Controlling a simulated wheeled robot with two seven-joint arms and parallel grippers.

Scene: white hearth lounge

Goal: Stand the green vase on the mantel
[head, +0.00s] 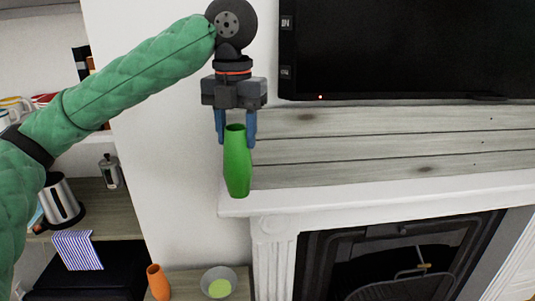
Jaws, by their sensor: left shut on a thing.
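The green vase (237,165) is upright at the left end of the mantel (330,187). Its base shows near the mantel's front left corner; I cannot tell whether it touches the surface or is slightly above it. My left gripper (236,138) points down from above, with its blue fingers on either side of the vase's neck, shut on it. My right gripper is not in view.
A black television (410,45) hangs above the mantel. The mantel right of the vase is bare. Below are a fireplace (400,260), an orange vase (158,282) and a grey bowl (219,281). A kettle (61,197) stands at left.

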